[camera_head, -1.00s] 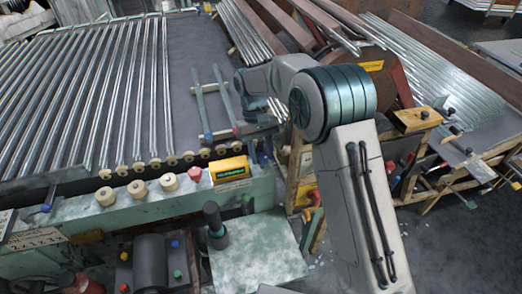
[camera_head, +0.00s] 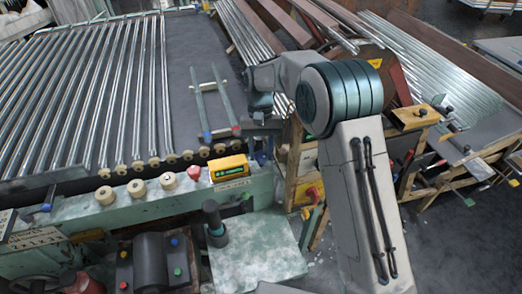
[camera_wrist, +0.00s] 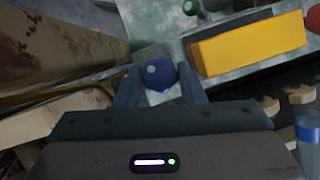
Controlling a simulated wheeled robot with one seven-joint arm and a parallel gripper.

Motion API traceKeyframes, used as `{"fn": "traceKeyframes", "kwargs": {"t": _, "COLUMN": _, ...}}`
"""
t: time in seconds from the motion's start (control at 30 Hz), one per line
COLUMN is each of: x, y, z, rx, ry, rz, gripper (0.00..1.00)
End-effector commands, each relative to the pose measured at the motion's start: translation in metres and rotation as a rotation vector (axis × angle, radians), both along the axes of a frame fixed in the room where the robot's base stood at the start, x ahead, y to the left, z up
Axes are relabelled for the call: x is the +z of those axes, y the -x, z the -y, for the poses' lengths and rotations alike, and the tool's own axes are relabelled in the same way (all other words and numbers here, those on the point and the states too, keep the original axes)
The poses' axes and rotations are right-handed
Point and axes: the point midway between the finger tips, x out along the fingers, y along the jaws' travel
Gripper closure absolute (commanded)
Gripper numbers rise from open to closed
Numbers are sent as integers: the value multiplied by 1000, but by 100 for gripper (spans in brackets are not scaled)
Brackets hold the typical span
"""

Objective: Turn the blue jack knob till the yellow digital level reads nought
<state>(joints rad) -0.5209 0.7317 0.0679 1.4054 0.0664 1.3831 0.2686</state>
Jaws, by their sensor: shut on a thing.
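The yellow digital level (camera_head: 228,168) sits on the green rail at the front right corner of the roller bed. Its small green display faces the head camera, but the figures are too small to read. In the wrist view its plain yellow side (camera_wrist: 248,47) shows, right of the knob. The blue jack knob (camera_wrist: 159,72), with a pale dot on top, stands between the fingers of my gripper (camera_wrist: 160,84). The fingers are shut on it from both sides. In the head view my gripper is mostly hidden by my wrist, just right of the level.
Several cream knobs and a red one (camera_head: 194,172) line the rail left of the level. A green-handled part (camera_wrist: 193,8) and a red ball (camera_wrist: 313,21) are near in the wrist view. A wooden frame (camera_head: 296,170) stands close on the right.

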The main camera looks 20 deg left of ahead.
Motion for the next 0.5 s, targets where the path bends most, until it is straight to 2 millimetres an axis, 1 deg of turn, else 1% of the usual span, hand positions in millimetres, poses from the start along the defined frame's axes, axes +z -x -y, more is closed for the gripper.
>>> {"fn": "traceKeyframes", "kwargs": {"t": 0.13, "x": 1, "y": -1, "z": 0, "rx": 1, "ry": -2, "rz": 3, "gripper": 87}}
{"fn": "traceKeyframes", "kwargs": {"t": 0.17, "x": 1, "y": -1, "z": 0, "rx": 1, "ry": -2, "rz": 3, "gripper": 56}}
{"fn": "traceKeyframes", "kwargs": {"t": 0.2, "x": 1, "y": -1, "z": 0, "rx": 1, "ry": -2, "rz": 3, "gripper": 45}}
{"fn": "traceKeyframes", "kwargs": {"t": 0.23, "x": 1, "y": 0, "z": 0, "rx": 1, "ry": -2, "rz": 3, "gripper": 43}}
{"fn": "traceKeyframes", "kwargs": {"t": 0.5, "x": 1, "y": 0, "z": 0, "rx": 1, "ry": -1, "rz": 1, "gripper": 43}}
